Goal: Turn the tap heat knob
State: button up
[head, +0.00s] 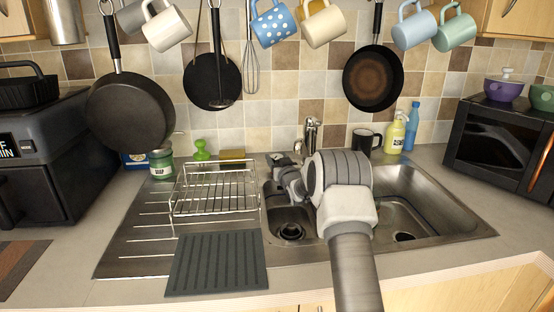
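The chrome tap (311,128) stands behind the sink, near its middle. Its upper body shows upright; its lower part and spout are partly hidden by my arm. I cannot make out the heat knob separately. My arm reaches over the sink from the front, and its end bends to the left. My gripper (279,162) is small and dark in this view, at the back of the left bowl, left of and below the tap. It seems apart from the tap. I cannot see whether its fingers are open or shut.
The metal sink (452,205) has a wire rack (213,190) and a grey mat (217,263) on its left. A black mug (364,142), a yellow bottle (395,133) and a blue bottle (411,128) stand behind it. Pans and mugs hang above.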

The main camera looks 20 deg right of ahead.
jog(key=c, duration=0.8)
jog(key=shift+y, duration=0.3)
jog(key=shift+n, duration=0.3)
jog(key=y, duration=0.1)
jog(key=n+y, duration=0.1)
jog(key=shift+r+y, duration=0.2)
jog(key=shift+y, duration=0.1)
jog(key=shift+n+y+p, duration=0.55)
jog(key=shift+n+y, duration=0.05)
jog(key=shift+n, duration=0.1)
jog(key=shift+f, duration=0.1)
jog(key=o, duration=1.3)
jog(key=shift+o, duration=0.2)
